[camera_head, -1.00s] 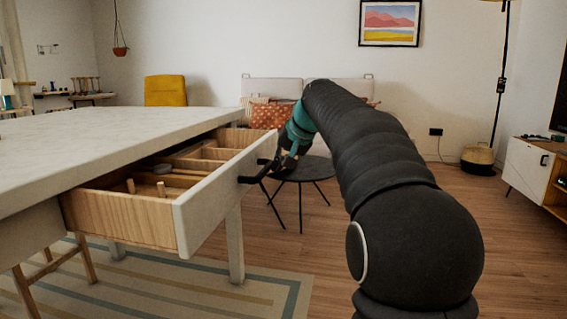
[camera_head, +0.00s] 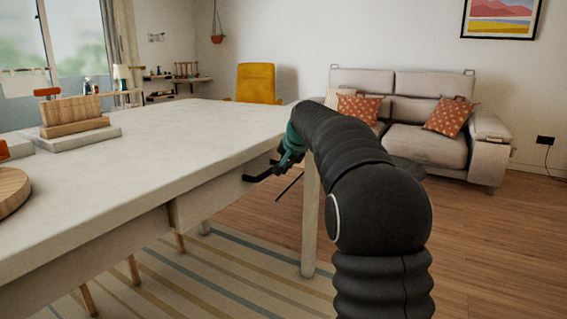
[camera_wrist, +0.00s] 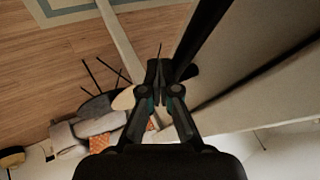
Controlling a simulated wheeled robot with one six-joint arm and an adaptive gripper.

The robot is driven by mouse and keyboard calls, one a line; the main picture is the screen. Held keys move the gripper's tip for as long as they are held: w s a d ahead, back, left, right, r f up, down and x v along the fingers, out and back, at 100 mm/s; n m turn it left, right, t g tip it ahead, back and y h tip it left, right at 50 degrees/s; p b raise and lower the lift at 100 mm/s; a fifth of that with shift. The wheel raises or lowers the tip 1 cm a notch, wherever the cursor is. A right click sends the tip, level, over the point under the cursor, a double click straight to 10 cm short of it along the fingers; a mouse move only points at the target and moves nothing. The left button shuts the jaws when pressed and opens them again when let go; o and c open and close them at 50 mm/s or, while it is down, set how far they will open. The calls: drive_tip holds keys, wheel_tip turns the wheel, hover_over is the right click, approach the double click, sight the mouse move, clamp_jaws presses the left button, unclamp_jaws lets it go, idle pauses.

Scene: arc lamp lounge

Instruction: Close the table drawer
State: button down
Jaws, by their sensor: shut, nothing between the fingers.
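The white table (camera_head: 190,145) fills the left of the head view. Its drawer front (camera_head: 215,192) now sits in line with the table's edge, and the inside of the drawer is hidden. I cannot tell whether a small gap remains. A dark handle (camera_head: 262,176) is on the drawer front. My gripper (camera_head: 281,162) is beside the handle end of the drawer front, partly hidden behind my arm. In the wrist view, my gripper (camera_wrist: 158,75) is shut and empty, with the pale table side (camera_wrist: 265,90) close on the right. Contact with the drawer cannot be told.
A table leg (camera_head: 309,220) stands below my arm. A striped rug (camera_head: 215,275) lies under the table. A grey sofa (camera_head: 425,145) and a small dark round table (camera_head: 408,168) are beyond. Wooden floor is open at right. Wooden items (camera_head: 75,115) stand on the tabletop.

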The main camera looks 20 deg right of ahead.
drive_tip(key=shift+w+a, duration=0.6)
drive_tip(key=shift+a, duration=0.05)
drive_tip(key=shift+a, duration=0.1)
